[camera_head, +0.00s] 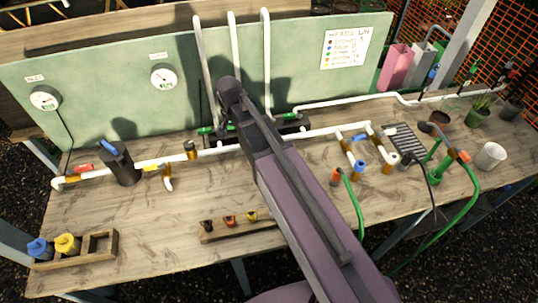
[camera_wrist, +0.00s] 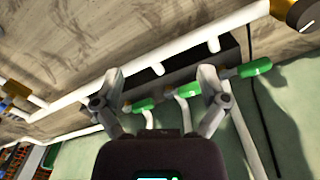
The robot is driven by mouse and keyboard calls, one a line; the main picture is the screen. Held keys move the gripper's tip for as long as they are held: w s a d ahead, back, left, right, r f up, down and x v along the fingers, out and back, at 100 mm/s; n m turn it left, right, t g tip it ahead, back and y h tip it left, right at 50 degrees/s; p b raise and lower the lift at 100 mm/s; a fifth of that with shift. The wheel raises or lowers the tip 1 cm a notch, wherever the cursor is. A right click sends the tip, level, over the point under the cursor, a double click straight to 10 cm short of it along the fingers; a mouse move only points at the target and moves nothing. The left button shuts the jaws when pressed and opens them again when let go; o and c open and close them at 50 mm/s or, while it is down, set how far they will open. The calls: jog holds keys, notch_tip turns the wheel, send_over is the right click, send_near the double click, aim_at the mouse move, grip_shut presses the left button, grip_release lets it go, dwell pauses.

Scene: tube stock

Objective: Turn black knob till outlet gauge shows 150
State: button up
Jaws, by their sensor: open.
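A small knob with a dark top and brass-coloured body (camera_head: 190,149) sits on the white pipe, left of my arm. What appears to be the same knob (camera_wrist: 303,14) is cut off at the top right corner of the wrist view, with a pale mark on its dark top. The right-hand gauge (camera_head: 163,77), seemingly the outlet one, is on the green panel; its reading is too small to tell. My gripper (camera_wrist: 160,88) is open and empty above a black block with green-handled valves, apart from the knob. In the head view my own arm hides the fingers.
A second gauge (camera_head: 45,97) is at the panel's left. A black canister (camera_head: 119,165) stands left of the knob. Tall white pipes (camera_head: 234,60) rise near my gripper. A wooden rack (camera_head: 237,232) lies in front.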

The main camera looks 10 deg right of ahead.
jog(key=s+d+f+n+b, duration=0.2)
jog(key=s+d+f+b, duration=0.2)
jog(key=d, duration=0.6)
jog(key=shift+s+d+f+n+b, duration=0.3)
jog(key=shift+s+f+n, duration=0.15)
jog(key=shift+s, duration=0.65)
jog(key=s+d+n, duration=0.1)
jog(key=s+d, duration=0.4)
jog(key=shift+d+n, duration=0.25)
jog(key=shift+n, duration=0.1)
dwell(2.8)
